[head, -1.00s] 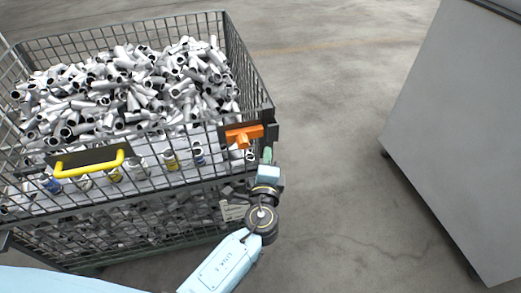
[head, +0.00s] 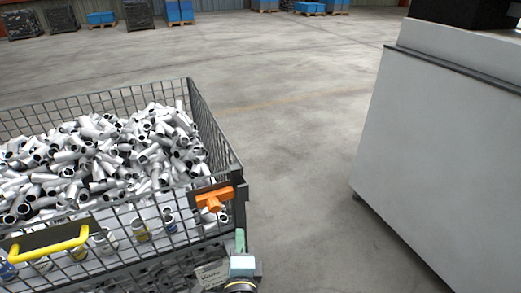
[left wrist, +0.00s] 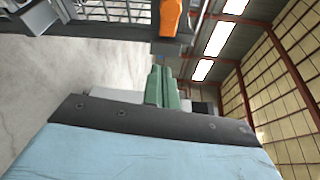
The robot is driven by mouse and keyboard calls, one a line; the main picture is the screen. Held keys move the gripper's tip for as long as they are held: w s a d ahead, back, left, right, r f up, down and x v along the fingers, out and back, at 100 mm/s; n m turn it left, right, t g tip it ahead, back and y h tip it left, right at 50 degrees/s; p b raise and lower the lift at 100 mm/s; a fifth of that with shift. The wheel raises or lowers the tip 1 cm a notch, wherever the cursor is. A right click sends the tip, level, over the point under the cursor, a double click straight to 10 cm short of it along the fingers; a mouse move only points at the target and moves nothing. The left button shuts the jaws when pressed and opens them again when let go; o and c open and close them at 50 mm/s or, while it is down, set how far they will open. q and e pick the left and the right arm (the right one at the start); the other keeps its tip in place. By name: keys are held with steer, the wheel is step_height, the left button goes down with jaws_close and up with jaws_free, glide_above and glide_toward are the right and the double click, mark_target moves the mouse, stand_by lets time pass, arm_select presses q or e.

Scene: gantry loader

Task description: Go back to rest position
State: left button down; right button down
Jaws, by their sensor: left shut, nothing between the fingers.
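My left gripper (head: 240,243) is at the bottom of the head view, just below the front right corner of a wire mesh crate (head: 222,140). In the left wrist view its green fingers (left wrist: 161,86) are together with nothing between them. An orange handle (head: 213,198) sits on the crate's corner just above the gripper; it also shows in the left wrist view (left wrist: 171,18). The gripper looks apart from the handle. My right gripper is in neither view.
The crate is full of grey metal tubes (head: 110,150) and has a yellow handle (head: 48,245) in front. A large grey cabinet (head: 440,150) stands at the right. Between them the concrete floor (head: 300,160) is clear. Blue containers (head: 180,10) stand far back.

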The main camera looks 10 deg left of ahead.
arm_select(q)
steer(key=s+a+f+n+g+y, duration=0.35)
steer(key=s+a+n+g, duration=0.45)
steer(key=a+n, duration=0.45)
steer(key=s+n+g+h, duration=0.3)
steer(key=s+g+h, duration=0.3)
steer(key=s, duration=0.7)
step_height(320, 180, down, 25)
steer(key=s+a+g, duration=0.1)
steer(key=s+a, duration=0.1)
steer(key=a, duration=0.1)
steer(key=s+a+f, duration=0.3)
steer(key=s+f, duration=0.4)
steer(key=s, duration=0.1)
steer(key=s+a+f+g, duration=0.1)
steer(key=s+a+f, duration=0.3)
steer(key=s+f, duration=0.3)
steer(key=shift+s+f+m, duration=0.35)
steer(key=shift+m, duration=0.1)
